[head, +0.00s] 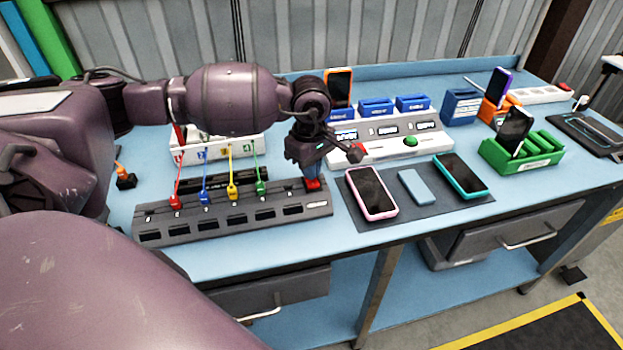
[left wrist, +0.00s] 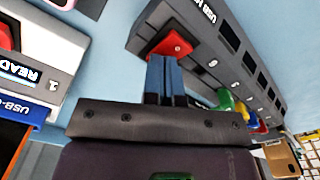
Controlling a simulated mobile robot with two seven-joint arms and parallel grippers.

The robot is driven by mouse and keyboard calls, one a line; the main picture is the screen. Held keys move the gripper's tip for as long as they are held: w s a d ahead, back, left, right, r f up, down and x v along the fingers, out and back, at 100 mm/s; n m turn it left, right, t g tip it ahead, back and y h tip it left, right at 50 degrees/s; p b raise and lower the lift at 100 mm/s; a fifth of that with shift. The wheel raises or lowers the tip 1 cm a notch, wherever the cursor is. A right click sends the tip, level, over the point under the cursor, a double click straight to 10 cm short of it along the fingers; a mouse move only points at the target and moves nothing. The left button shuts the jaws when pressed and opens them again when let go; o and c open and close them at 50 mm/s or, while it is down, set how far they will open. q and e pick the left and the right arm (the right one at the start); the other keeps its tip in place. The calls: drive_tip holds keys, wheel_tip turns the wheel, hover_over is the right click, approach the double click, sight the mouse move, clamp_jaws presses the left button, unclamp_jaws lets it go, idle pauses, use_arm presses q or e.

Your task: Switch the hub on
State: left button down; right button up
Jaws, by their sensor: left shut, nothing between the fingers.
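The hub (head: 240,220) is a long dark grey strip with a row of ports on the blue table. Red, blue, yellow and green plugs with cables stand in its top. Its red switch (head: 313,184) is at the right end. In the left wrist view the red switch (left wrist: 170,46) lies just beyond the fingertips, on the hub's end (left wrist: 200,15). My left gripper (head: 313,178) is shut and empty, pointing down at the switch; it also shows in the left wrist view (left wrist: 166,62). Whether the fingertips touch the switch I cannot tell. My right gripper is not in view.
A white charging station (head: 390,148) with a green button stands behind. A dark mat (head: 440,212) right of the hub holds a pink phone (head: 371,193), a blue slab (head: 416,187) and a teal phone (head: 461,176). A green rack (head: 525,155) stands further right.

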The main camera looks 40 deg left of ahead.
use_arm(q)
drive_tip(key=shift+r, duration=0.15)
drive_tip(key=shift+r+p, duration=0.4)
drive_tip(key=shift+r, duration=0.2)
drive_tip(key=shift+r+p, duration=0.35)
drive_tip(key=shift+r, duration=0.45)
drive_tip(key=shift+r+p, duration=0.55)
drive_tip(key=shift+r, duration=1.35)
drive_tip(key=shift+f, duration=0.1)
